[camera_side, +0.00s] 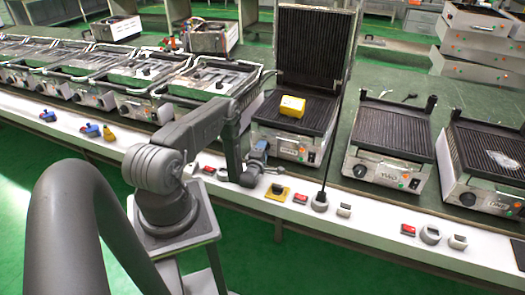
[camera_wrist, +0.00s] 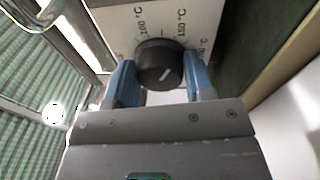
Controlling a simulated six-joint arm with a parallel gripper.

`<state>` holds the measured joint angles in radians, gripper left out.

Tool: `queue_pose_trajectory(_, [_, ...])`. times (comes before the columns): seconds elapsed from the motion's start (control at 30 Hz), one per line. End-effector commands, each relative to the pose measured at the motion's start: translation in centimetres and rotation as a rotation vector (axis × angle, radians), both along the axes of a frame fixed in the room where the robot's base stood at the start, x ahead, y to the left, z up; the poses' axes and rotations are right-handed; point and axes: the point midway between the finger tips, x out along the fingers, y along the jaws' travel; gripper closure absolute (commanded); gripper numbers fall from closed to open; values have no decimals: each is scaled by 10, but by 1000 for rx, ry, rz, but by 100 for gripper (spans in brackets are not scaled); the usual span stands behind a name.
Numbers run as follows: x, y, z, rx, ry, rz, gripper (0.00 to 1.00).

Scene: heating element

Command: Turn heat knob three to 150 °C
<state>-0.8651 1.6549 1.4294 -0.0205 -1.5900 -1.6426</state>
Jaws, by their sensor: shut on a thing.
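The black round heat knob (camera_wrist: 160,66) sits on a light panel in the wrist view. Its short white mark slants from lower left to upper right. In the side view my gripper (camera_side: 258,158) is at the left front of the grill (camera_side: 290,147) with the raised lid. The knob is hidden there behind my gripper.
A yellow box (camera_side: 292,106) rests on that grill's plate.

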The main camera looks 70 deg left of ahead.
Motion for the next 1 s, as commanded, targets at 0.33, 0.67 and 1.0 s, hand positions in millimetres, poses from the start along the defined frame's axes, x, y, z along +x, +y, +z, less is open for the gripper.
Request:
queue_pose_trajectory(0.33, [0,1,0,2,-1,2,49])
queue_pose_trajectory(0.67, [0,0,0,1,-1,1,26])
queue_pose_trajectory(1.0, [0,0,1,-54,-54,1,26])
